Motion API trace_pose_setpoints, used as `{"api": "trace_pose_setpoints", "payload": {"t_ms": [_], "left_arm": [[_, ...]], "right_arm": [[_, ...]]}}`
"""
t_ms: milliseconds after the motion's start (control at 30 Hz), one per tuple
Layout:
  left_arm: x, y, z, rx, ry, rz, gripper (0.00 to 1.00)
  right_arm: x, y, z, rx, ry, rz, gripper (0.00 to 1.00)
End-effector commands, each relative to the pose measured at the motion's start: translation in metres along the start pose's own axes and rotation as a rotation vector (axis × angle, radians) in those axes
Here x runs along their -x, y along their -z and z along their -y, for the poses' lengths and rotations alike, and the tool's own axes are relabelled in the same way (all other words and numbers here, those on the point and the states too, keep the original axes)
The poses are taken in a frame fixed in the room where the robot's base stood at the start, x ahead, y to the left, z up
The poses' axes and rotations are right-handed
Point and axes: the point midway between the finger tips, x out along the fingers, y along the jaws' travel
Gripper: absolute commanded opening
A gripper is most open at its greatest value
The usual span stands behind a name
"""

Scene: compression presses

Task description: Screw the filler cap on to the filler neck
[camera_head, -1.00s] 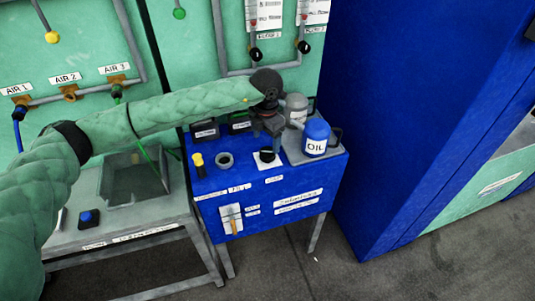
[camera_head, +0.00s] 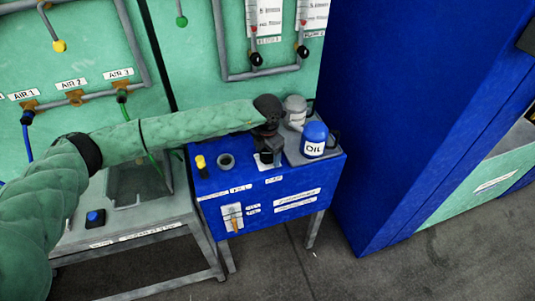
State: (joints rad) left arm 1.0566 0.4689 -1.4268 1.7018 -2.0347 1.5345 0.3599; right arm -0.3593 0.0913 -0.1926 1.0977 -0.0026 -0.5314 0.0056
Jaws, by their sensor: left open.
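I cannot tell whether the fingers touch the cap. My right gripper is not in view.
A yellow-topped dipstick (camera_head: 201,164) stands left of the neck. A blue oil can (camera_head: 316,138) and a grey can (camera_head: 295,108) stand on a grey tray to the right. A tall blue housing (camera_head: 410,120) rises beyond the cabinet's right side.

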Motion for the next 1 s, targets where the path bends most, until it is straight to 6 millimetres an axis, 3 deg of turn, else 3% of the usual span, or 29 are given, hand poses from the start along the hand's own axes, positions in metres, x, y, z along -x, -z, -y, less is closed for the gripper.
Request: {"api": "trace_pose_setpoints", "payload": {"t_ms": [300,533,1000], "left_arm": [[-0.0022,-0.0001,0.0001,-0.001,0.0,0.0,0.72],[-0.0019,0.0,0.0,0.0,0.0,0.0,0.27],[0.004,-0.0005,-0.0003,-0.001,0.0,0.002,0.25]], "right_arm": [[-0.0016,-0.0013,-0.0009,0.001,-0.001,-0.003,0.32],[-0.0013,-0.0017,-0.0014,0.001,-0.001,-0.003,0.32],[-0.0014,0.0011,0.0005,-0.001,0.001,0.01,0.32]]}}
